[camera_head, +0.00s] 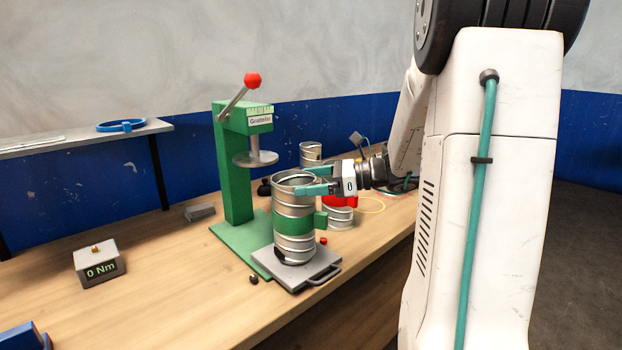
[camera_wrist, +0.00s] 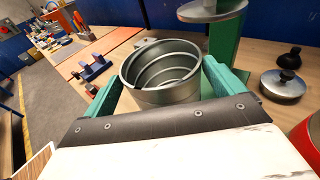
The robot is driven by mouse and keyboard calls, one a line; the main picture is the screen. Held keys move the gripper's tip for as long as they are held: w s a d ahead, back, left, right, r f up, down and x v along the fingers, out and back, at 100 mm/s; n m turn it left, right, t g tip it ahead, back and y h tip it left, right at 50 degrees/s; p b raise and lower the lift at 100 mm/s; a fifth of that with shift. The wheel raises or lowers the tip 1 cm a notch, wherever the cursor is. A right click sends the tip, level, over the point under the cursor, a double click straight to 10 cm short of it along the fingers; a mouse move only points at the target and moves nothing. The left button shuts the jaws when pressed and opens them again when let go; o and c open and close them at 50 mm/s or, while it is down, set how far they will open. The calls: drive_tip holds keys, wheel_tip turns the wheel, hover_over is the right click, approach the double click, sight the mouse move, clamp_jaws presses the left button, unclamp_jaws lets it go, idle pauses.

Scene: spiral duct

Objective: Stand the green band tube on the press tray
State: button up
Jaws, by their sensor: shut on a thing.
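The green band tube (camera_head: 294,204) is a ribbed metal duct piece with a green band round its middle. It stands upright, its lower end at the grey press tray (camera_head: 287,279); whether it rests fully on the tray I cannot tell. My gripper (camera_head: 314,180) is shut on the tube near its top, one teal finger on each side. In the wrist view the fingers (camera_wrist: 163,88) flank the open rim of the tube (camera_wrist: 162,70), and its hollow inside shows. The green press (camera_head: 236,165) stands just behind, its round plate to the left of the tube's top.
Another metal tube (camera_head: 311,153) and a red-banded tube (camera_head: 340,212) stand behind and right. A torque box (camera_head: 99,263) and a small grey block (camera_head: 200,212) lie on the bench (camera_head: 160,300). A shelf with a blue ring (camera_head: 121,126) is at left. The bench's front left is mostly clear.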

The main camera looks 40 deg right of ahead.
drive_tip(key=shift+f, duration=0.75)
drive_tip(key=o, duration=1.2)
drive_tip(key=shift+o, duration=0.2)
drive_tip(key=v, duration=0.8)
